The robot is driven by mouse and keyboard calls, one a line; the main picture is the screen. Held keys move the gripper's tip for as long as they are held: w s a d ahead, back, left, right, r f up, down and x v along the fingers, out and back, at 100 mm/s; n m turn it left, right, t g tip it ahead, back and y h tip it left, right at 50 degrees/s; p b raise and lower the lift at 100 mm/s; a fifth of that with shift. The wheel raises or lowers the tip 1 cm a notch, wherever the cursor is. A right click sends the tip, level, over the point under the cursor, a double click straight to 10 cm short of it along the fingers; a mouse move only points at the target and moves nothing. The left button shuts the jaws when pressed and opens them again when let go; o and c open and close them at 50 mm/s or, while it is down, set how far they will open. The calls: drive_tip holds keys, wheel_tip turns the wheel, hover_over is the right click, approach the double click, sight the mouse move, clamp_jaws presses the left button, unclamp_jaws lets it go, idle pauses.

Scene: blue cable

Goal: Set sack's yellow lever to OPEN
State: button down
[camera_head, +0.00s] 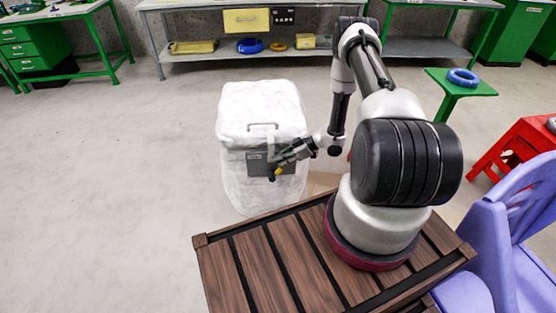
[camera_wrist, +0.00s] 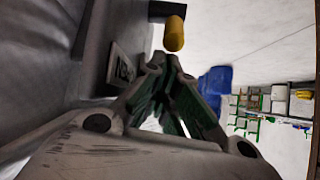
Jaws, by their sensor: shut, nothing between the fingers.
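The white sack (camera_head: 262,110) stands on the floor in front of my base, with a handle on its top. A dark grey panel (camera_head: 257,166) is on its near side. In the wrist view the lever's yellow grip (camera_wrist: 174,33) stands just beyond the fingertips, on a dark mount; contact cannot be told. A label plate (camera_wrist: 124,68) with partly hidden letters lies beside the fingers. My gripper (camera_wrist: 168,62) is shut and empty, at the panel; it also shows in the head view (camera_head: 280,165).
A wooden slatted platform (camera_head: 250,265) carries my arm. A purple chair (camera_head: 490,235) and a red stool (camera_head: 520,140) are at the right. A green stand (camera_head: 452,92) holds a blue coil (camera_head: 462,77). Workbenches line the back. Floor left of the sack is clear.

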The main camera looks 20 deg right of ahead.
drive_tip(key=shift+s+d+f, duration=0.15)
drive_tip(key=shift+d+f, duration=0.05)
drive_tip(key=shift+d, duration=0.05)
idle(0.4)
drive_tip(key=v, duration=1.2)
drive_tip(key=shift+a+r, duration=0.15)
drive_tip(key=shift+a, duration=0.05)
